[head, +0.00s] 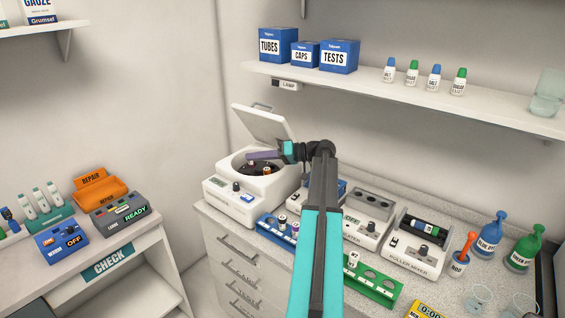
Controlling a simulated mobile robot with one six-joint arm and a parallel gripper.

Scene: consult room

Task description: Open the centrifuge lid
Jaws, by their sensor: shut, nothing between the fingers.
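The white centrifuge (234,206) stands at the left end of the counter. Its lid (262,122) is raised and leans back, with a grey handle at its top edge. The dark rotor (262,170) shows in the open bowl, with small tubes in it. My gripper (251,156) reaches in from the right and lies over the bowl, in front of the raised lid. Its fingers are shut with nothing between them. I cannot tell whether it touches the lid. My arm hides part of the counter behind it.
A blue rack (270,229) stands right of the centrifuge, partly behind my arm. A roller mixer (418,243), a green rack (381,287) and bottles fill the counter's right. The shelf (360,83) with blue boxes hangs above. A lower counter with devices is left.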

